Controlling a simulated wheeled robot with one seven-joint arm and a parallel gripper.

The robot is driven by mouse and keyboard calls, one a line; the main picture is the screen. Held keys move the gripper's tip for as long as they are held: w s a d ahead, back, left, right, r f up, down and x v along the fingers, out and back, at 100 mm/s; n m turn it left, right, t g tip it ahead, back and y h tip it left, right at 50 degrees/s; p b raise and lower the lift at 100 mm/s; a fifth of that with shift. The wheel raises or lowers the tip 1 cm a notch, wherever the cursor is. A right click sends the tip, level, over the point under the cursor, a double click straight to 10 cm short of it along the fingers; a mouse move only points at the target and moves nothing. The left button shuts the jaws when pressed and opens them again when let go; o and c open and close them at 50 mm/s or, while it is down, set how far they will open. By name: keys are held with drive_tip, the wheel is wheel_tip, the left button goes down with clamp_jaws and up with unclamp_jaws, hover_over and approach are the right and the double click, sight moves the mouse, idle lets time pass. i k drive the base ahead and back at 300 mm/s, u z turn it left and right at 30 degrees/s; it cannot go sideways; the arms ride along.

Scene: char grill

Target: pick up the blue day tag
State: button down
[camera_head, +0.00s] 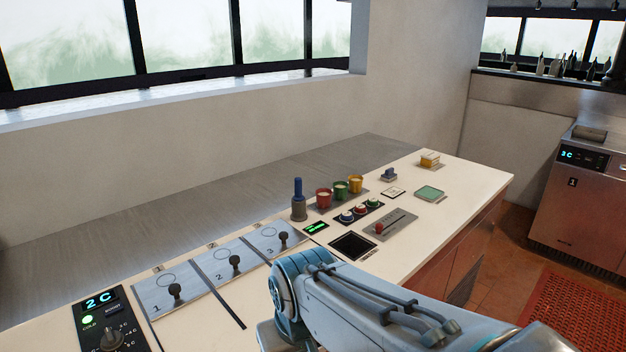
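A small blue block (389,174) sits on the white counter, towards its far end. It may be the blue day tag, but it is too small to tell for sure. An upright blue-topped piece (298,188) stands in a grey holder further left, beside the cups. My arm reaches in from the bottom right over the counter's near edge. My gripper does not show, so whether it is open or shut is not visible.
Red, green and yellow cups (340,190) stand behind several coloured knobs (360,211). A slider panel (391,224), a dark square recess (352,246), a green pad (430,193) and a yellow block (429,159) are nearby. Numbered lids (219,276) lie left.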

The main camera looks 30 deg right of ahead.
sight(346, 216)
drive_tip(key=z, duration=0.45)
drive_tip(key=k, duration=1.1)
drive_tip(key=z, duration=1.7)
drive_tip(key=i, duration=1.3)
drive_tip(key=u, duration=0.75)
drive_tip(key=i, duration=0.85)
drive_tip(key=u, duration=0.95)
